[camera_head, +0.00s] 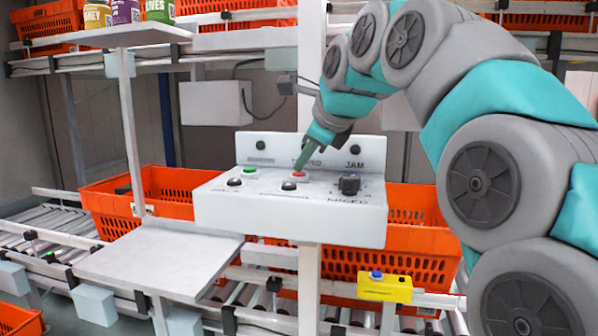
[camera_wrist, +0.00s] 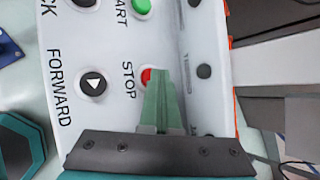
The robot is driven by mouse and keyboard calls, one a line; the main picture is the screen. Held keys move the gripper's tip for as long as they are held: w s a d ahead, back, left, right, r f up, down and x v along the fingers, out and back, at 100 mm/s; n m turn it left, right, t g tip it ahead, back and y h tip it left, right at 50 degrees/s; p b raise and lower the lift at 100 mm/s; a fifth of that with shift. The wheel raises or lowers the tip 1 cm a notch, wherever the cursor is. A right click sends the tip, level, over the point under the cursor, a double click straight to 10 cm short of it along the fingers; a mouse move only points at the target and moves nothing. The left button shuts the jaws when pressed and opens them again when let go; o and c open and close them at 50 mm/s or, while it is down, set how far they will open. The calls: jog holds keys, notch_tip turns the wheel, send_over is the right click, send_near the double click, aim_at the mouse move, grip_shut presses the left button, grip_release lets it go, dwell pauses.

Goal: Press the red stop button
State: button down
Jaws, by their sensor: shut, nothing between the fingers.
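The red stop button (camera_head: 299,174) is on the sloped top of a white control box. In the wrist view the red button (camera_wrist: 147,77) shows beside the word STOP, partly covered by my fingers. My gripper (camera_head: 298,168) is shut and empty, pointing down with its green fingertips at the button. In the wrist view my gripper's tips (camera_wrist: 160,75) overlap the button's edge. I cannot tell whether they touch it or hover just above. A green start button (camera_head: 249,171) sits to the left of the red one.
The control box (camera_head: 350,225) also carries black buttons and a dark knob (camera_head: 349,184). Orange totes (camera_head: 425,265) stand on roller conveyors behind and below. A bare grey shelf (camera_head: 160,262) is at the left. A yellow box (camera_head: 384,287) with a blue button is at the lower right.

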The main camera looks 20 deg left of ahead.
aim_at(304, 176)
jog(key=shift+r+p, duration=0.85)
jog(key=shift+r+p, duration=1.2)
jog(key=shift+r, duration=1.3)
jog(key=shift+s, duration=0.1)
